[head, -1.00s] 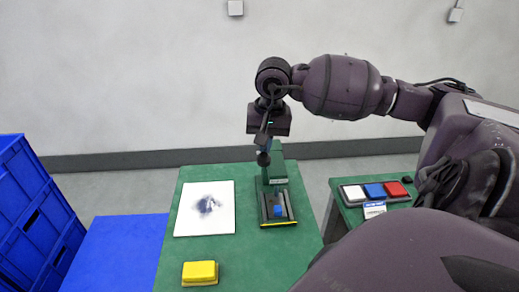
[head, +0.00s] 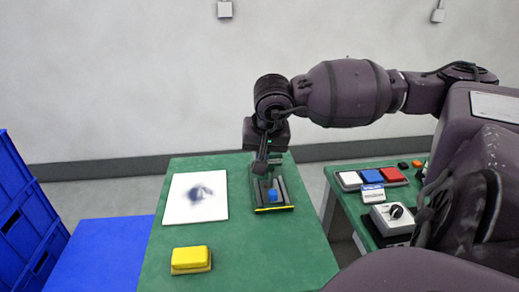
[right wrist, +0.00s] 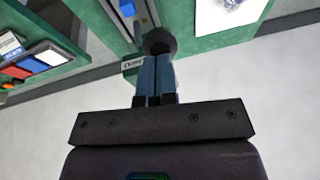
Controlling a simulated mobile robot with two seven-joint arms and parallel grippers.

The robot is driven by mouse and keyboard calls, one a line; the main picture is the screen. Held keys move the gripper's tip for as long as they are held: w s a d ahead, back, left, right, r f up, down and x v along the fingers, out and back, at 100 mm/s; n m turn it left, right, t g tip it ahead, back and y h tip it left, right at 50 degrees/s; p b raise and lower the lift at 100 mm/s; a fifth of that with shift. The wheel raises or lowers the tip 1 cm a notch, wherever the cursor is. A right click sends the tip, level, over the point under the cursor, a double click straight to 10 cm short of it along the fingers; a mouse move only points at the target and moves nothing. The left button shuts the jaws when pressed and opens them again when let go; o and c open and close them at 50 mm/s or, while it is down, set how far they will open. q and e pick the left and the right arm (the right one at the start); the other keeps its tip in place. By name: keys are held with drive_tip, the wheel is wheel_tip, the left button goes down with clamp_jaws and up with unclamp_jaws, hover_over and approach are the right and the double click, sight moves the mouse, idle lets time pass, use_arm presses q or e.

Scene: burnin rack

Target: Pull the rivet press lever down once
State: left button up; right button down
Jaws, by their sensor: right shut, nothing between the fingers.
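The rivet press (head: 286,190) stands on the green table, with a dark bed, a yellow front strip and a small blue piece (head: 272,195) on it. My right gripper (head: 262,168) points down over the back of the press, its fingers shut and empty. In the right wrist view the shut fingers (right wrist: 157,62) reach the dark round lever knob (right wrist: 160,40), which shows just beyond the fingertips. I cannot tell whether they touch. The gripper hides most of the press's upper part in the head view. My left gripper is not in view.
A white panel with a dark smudge (head: 180,205) and a yellow block (head: 190,260) lie on the green table (head: 235,255). Blue crates (head: 25,215) stand at the left. A side table at right holds white, blue and red blocks (head: 371,176) and a knob box (head: 393,218).

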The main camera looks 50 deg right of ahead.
drive_tip(key=f, duration=0.2)
drive_tip(key=f+b, duration=0.1)
drive_tip(key=f, duration=0.1)
drive_tip(key=shift+s+a, duration=0.3)
drive_tip(key=shift+s, duration=0.05)
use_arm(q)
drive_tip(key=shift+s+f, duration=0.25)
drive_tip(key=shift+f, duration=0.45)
use_arm(e)
drive_tip(key=shift+f, duration=0.2)
drive_tip(key=shift+s+a+f, duration=0.1)
drive_tip(key=shift+s+f, duration=0.05)
drive_tip(key=r, duration=0.3)
drive_tip(key=r+p, duration=0.1)
drive_tip(key=r, duration=0.1)
drive_tip(key=shift+d, duration=0.3)
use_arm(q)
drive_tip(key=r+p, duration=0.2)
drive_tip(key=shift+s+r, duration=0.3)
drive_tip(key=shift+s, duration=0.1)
use_arm(e)
drive_tip(key=s+a+r, duration=0.3)
drive_tip(key=s+r, duration=0.2)
drive_tip(key=r, duration=0.2)
drive_tip(key=shift+r, duration=0.25)
